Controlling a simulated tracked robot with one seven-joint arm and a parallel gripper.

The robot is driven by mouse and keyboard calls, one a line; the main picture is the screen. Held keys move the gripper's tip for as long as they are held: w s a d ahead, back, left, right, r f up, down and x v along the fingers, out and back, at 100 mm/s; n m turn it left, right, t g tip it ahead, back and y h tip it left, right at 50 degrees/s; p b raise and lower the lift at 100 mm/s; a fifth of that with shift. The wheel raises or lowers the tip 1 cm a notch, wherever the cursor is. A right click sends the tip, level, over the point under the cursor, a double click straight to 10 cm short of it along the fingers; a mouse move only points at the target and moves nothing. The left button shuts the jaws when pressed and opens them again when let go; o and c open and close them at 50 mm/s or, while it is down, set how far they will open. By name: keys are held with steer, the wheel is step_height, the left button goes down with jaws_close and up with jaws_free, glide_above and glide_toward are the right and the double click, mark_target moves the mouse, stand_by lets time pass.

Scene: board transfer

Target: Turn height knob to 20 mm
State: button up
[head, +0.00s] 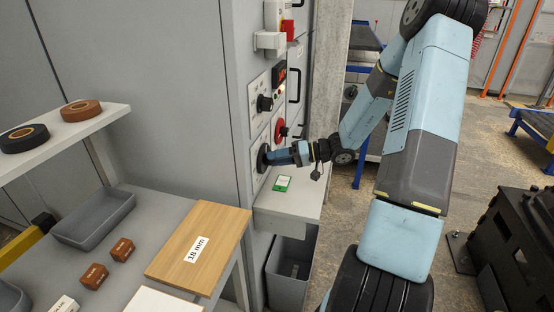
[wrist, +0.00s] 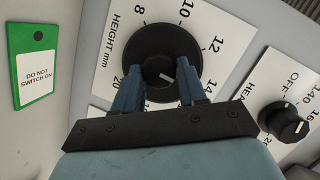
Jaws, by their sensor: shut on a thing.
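The height knob (wrist: 162,60) is a round black dial with a white mark, on a white plate (wrist: 108,50) lettered HEIGHT mm. The mark slants down and right in the wrist view, toward the side of the 14; my right finger covers part of the scale, so I cannot tell the exact reading. My gripper (wrist: 160,88) is shut on the knob, one blue finger on each side of its middle. In the head view the gripper (head: 270,157) reaches left to the knob (head: 262,158), the lowest dial on the grey machine front.
A second black knob (wrist: 284,122) with an OFF mark is close by at right. A red switch (head: 280,129) sits above my gripper. A green DO NOT SWITCH ON card (wrist: 33,65) lies on the small shelf (head: 290,204) below. A board marked 18 mm (head: 185,265) lies on the bench.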

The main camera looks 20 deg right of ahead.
steer(key=m+t+y, duration=0.1)
steer(key=m+t, duration=0.1)
steer(key=m, duration=0.7)
steer(key=f+m+t+y, duration=0.1)
steer(key=m+t, duration=0.1)
steer(key=m, duration=0.7)
steer(key=m+t+y, duration=0.1)
steer(key=m+t, duration=0.1)
steer(key=m, duration=0.8)
steer(key=shift+s+a+f+y, duration=0.1)
steer(key=shift+s+f+y, duration=0.1)
steer(key=shift+y, duration=0.1)
steer(key=shift+m+t, duration=0.3)
steer(key=shift+m, duration=0.1)
steer(key=o, duration=1)
steer(key=shift+o, duration=0.2)
steer(key=v, duration=1.3)
steer(key=shift+s+d+f, duration=0.15)
steer(key=shift+d, duration=0.15)
